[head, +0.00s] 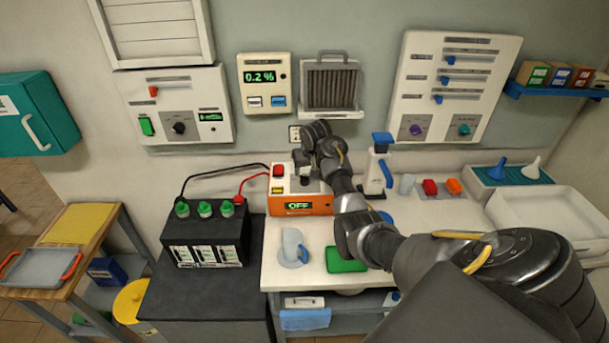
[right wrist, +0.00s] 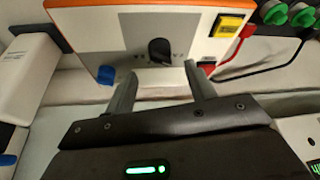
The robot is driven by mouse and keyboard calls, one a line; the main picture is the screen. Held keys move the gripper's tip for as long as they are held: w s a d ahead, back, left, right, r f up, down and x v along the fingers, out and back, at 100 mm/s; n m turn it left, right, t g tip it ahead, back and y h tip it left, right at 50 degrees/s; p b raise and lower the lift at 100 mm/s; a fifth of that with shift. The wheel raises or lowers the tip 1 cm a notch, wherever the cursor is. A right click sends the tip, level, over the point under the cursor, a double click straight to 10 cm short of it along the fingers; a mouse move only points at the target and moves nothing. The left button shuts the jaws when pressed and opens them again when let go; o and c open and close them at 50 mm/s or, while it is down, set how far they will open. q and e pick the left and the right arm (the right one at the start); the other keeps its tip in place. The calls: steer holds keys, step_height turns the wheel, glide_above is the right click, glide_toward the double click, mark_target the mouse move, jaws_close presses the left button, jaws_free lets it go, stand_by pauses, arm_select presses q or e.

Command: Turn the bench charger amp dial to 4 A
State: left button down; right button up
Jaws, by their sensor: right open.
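The bench charger (head: 285,208) is an orange box with a white control face, standing on the white bench against the wall. Its green display (head: 299,206) reads OFF. In the head view my right gripper (head: 305,172) hides the dial. My left gripper is not in view.
A black battery (head: 206,235) with green caps stands left, joined by black and red cables. Wall panels with sliders and knobs hang behind (head: 175,105).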

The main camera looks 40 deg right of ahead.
mark_target(305, 176)
steer(key=x, duration=0.4)
steer(key=shift+p, duration=0.3)
steer(key=shift+w+f, duration=0.25)
steer(key=shift+f, duration=0.35)
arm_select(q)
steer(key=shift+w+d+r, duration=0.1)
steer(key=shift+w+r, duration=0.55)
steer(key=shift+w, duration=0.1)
arm_select(e)
steer(key=shift+d+f, duration=0.15)
steer(key=shift+f, duration=0.15)
steer(key=shift+c, duration=0.3)
steer(key=c, duration=0.9)
